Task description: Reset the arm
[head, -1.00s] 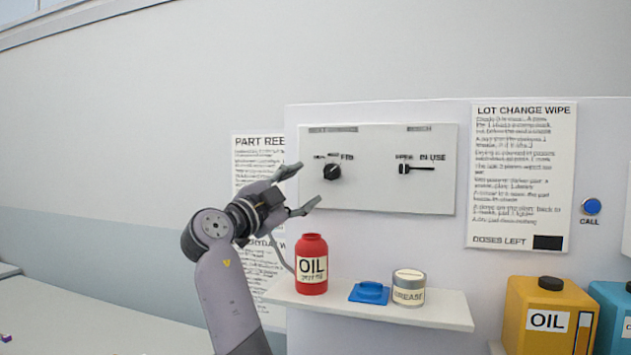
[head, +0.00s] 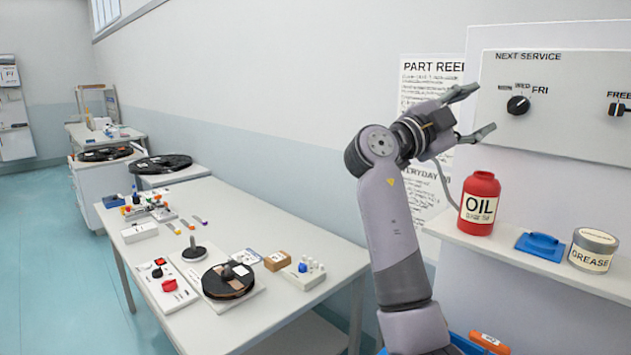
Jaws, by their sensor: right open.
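My right gripper (head: 484,112) is open and empty, its two fingers pointing right towards the white wall panel (head: 580,130). It is above and left of the red oil bottle (head: 480,202) and left of the black dial (head: 518,105) marked with weekdays under "NEXT SERVICE". The dial's pointer appears to aim up towards the day marks. My right arm stands upright in front of the wall. My left gripper is not in view.
A shelf (head: 505,252) holds the oil bottle, a blue lidded item (head: 541,246) and a grease tin (head: 593,250). A long white table (head: 160,262) at left carries a dark reel (head: 228,280) and small parts. More reels (head: 161,164) stand farther back. The floor (head: 45,260) at left is clear.

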